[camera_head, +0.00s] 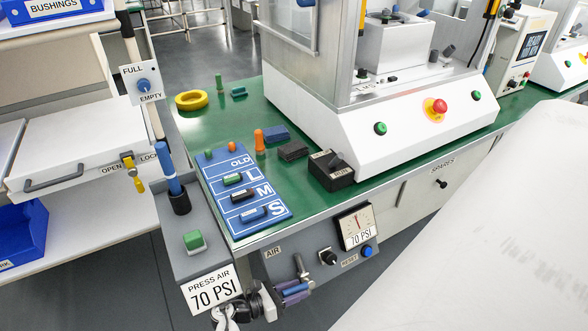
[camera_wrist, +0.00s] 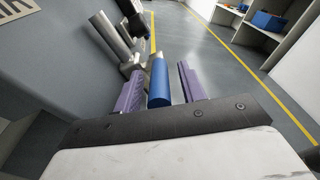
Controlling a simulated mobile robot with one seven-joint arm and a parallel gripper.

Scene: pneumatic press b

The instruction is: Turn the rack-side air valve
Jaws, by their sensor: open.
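The air valve (camera_head: 299,266) is on the grey panel under the AIR label, below the front edge of the green bench. In the wrist view its metal body (camera_wrist: 117,42) has a blue cylindrical handle (camera_wrist: 158,82). My gripper (camera_wrist: 160,75) is open, with one purple finger on each side of the blue handle. A gap shows between the handle and the right finger; the left finger lies very close to it, and contact cannot be told. In the head view my gripper (camera_head: 290,291) is small at the valve, and the fingers partly hide the handle.
A gauge (camera_head: 357,226) reading 70 PSI, a black knob (camera_head: 328,256) and a blue reset button (camera_head: 366,251) sit right of the valve. A PRESS AIR 70 PSI sign (camera_head: 212,290) is to its left. Open floor (camera_wrist: 215,75) lies beyond the handle.

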